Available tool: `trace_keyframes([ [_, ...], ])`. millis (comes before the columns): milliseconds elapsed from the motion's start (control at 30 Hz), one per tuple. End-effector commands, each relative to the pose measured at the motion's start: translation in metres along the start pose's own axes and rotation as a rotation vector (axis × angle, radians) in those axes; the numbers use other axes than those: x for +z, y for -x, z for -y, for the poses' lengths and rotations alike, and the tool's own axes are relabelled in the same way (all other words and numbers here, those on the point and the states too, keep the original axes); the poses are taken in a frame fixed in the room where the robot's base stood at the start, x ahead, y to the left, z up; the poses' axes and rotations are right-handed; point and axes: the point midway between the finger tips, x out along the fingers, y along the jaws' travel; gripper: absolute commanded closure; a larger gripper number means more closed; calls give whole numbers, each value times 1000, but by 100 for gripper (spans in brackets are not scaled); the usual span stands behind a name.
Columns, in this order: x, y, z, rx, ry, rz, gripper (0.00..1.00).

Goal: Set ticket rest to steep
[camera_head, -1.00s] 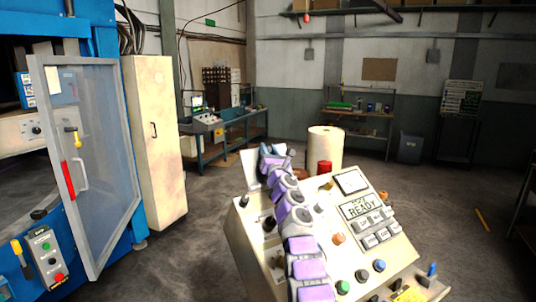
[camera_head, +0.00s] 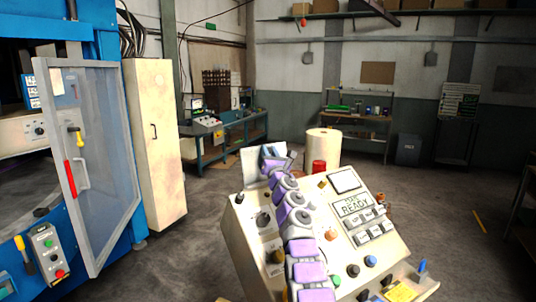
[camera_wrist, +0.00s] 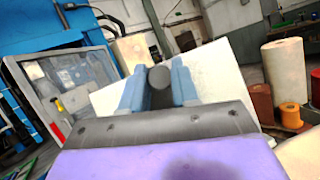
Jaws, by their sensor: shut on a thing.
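A pale flat plate, likely the ticket rest (camera_head: 250,163), stands tilted at the back left of the cream control console (camera_head: 240,235). In the wrist view the pale plate (camera_wrist: 220,65) fills the area behind my fingers. My gripper (camera_head: 272,152) is at the plate, at the far end of my purple and grey arm. In the wrist view its blue fingers (camera_wrist: 160,85) are shut on a dark round knob (camera_wrist: 160,77). How the knob joins the plate is hidden, and the plate's exact angle cannot be told.
The console carries a READY display (camera_head: 355,204), buttons and knobs close to my arm. A blue machine with a clear door (camera_head: 105,165) stands at left, beside a cream cabinet (camera_head: 155,145). A pale roll (camera_head: 323,147) stands behind the console. Floor is open at right.

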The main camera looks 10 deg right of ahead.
Motion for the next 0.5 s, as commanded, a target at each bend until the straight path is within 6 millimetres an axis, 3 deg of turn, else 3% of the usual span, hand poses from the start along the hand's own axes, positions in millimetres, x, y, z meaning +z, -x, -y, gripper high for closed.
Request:
trace_keyframes([
  [400, -4, 1, 5, -7, 5, -5, 100],
  [433, -4, 1, 5, -7, 4, -5, 69],
  [500, -4, 1, 5, -7, 4, -5, 62],
])
